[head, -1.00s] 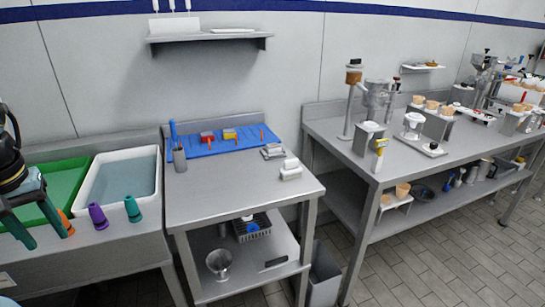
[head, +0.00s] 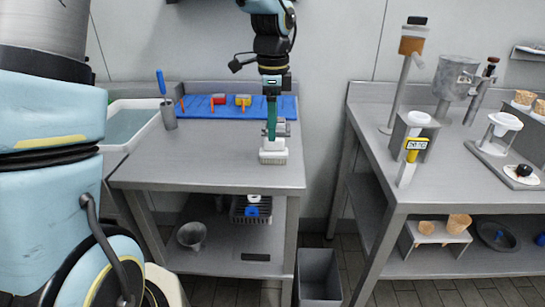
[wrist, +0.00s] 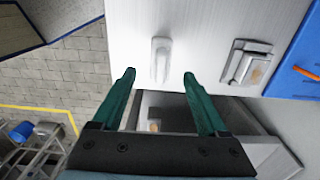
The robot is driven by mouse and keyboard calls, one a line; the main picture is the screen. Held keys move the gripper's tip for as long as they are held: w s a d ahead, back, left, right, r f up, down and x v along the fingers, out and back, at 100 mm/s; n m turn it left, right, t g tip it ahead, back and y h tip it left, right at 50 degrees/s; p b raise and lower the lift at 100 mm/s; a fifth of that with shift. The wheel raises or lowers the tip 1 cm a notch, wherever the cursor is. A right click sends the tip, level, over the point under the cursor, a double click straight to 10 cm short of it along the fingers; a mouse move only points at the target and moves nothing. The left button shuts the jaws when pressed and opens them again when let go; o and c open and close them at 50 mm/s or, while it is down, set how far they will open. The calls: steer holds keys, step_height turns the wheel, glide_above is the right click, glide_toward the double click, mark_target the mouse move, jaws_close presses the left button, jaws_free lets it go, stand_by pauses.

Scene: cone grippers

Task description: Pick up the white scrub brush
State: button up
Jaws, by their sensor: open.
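The white scrub brush (head: 273,156) lies near the right front edge of the small metal table. It also shows in the wrist view as a white block with a raised handle (wrist: 160,58). My gripper (head: 271,138) points down at the brush in the head view, its teal fingers partly covering it. In the wrist view my gripper (wrist: 159,74) is open and empty, with a fingertip toward each side of the brush. I cannot tell the exact height of the fingertips above the brush.
A grey metal item (wrist: 246,63) lies beside the brush. The metal table (head: 205,165) is clear left of the brush. A second metal table (head: 450,180) stands right.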

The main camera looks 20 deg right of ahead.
mark_target(274, 150)
steer(key=shift+s+d+f, duration=0.1)
steer(key=shift+d+f, duration=0.05)
steer(key=shift+f, duration=0.45)
steer(key=shift+d+f, duration=0.15)
steer(key=shift+f, duration=0.4)
steer(key=shift+a+f+p, duration=0.15)
steer(key=shift+f+p, duration=0.65)
steer(key=shift+f, duration=2.1)
jaws_close()
